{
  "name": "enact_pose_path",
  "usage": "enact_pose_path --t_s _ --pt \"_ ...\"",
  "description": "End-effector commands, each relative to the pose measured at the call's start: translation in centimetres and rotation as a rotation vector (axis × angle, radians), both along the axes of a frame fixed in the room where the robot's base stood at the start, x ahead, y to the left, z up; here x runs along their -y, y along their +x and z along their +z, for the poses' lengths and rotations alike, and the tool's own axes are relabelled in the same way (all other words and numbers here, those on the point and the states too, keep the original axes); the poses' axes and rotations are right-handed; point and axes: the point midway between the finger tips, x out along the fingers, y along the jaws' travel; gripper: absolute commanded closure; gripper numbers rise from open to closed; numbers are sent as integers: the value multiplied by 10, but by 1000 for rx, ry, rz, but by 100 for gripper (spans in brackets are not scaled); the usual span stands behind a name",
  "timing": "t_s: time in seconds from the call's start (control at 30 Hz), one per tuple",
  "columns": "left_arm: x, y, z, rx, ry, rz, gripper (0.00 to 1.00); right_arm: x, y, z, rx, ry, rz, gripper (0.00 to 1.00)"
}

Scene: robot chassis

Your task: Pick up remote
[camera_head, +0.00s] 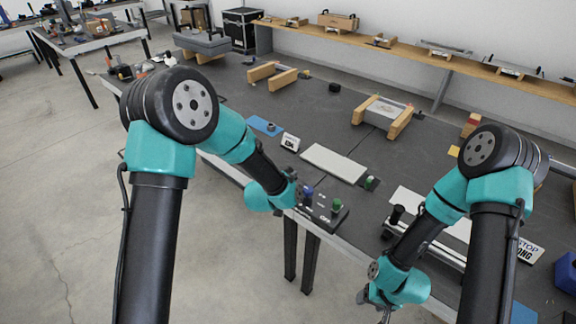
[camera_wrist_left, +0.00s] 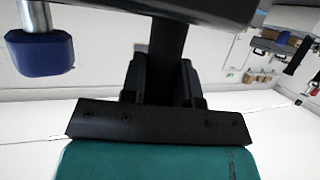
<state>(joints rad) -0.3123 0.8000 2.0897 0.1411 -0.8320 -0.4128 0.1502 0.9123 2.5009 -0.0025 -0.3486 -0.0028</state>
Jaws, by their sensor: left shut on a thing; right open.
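The remote (camera_head: 322,211) looks like a black panel with white lettering and blue and green knobs, in the middle of the head view at the table's front edge. My left gripper (camera_head: 296,191) is at its left end and is shut on it. In the left wrist view my left gripper (camera_wrist_left: 165,82) meets a dark bar under a black body at the top, with a blue knob (camera_wrist_left: 40,52) at the left. The fingertip contact is partly hidden. My right gripper (camera_head: 383,303) is open at the front edge, far from the remote; its fingertips are small.
A white plate (camera_head: 333,163) lies on the dark table (camera_head: 310,105) behind the remote. A white sign (camera_head: 290,142) and blue pad (camera_head: 264,126) lie to its left. Wooden holders (camera_head: 385,117) stand farther back. A white-and-black fixture (camera_head: 436,248) lies to the right.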

Motion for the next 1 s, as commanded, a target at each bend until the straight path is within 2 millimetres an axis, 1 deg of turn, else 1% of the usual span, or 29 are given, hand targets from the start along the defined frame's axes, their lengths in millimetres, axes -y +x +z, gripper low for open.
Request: enact_pose_path --t_s 0.03,0.1,0.27,0.8,1.0 --pt "1 -8 1 0 -1 -2 100 0 0 0 0 0 0 37" --pt "2 -14 2 1 -1 -1 100 0 0 0 0 0 0 37" --pt "2 -21 3 2 -1 0 100 0 0 0 0 0 0 37" --pt "2 -21 2 2 -2 0 100 0 0 0 0 0 0 37" --pt "2 -13 2 1 -1 0 100 0 0 0 0 0 0 37"
